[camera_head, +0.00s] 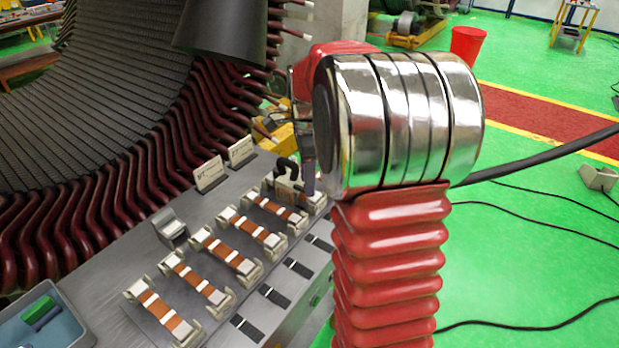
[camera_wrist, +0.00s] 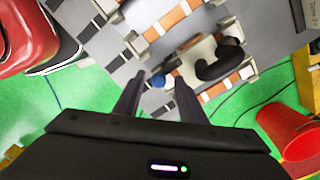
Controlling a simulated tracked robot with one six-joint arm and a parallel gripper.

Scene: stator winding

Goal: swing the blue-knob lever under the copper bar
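Several copper bars with white bands lie in holders on the grey bench; the far one shows in the head view (camera_head: 278,207). In the wrist view, a copper bar (camera_wrist: 216,90) passes beside a black curved handle (camera_wrist: 222,58). In the head view my arm hides most of the gripper.
The large stator (camera_head: 90,130) with dark red coil ends stands left of the bench. White label cards (camera_head: 208,174) stand along the bench's back edge. A blue tray (camera_head: 45,322) sits at the lower left. A red bucket (camera_wrist: 288,130) stands on the green floor.

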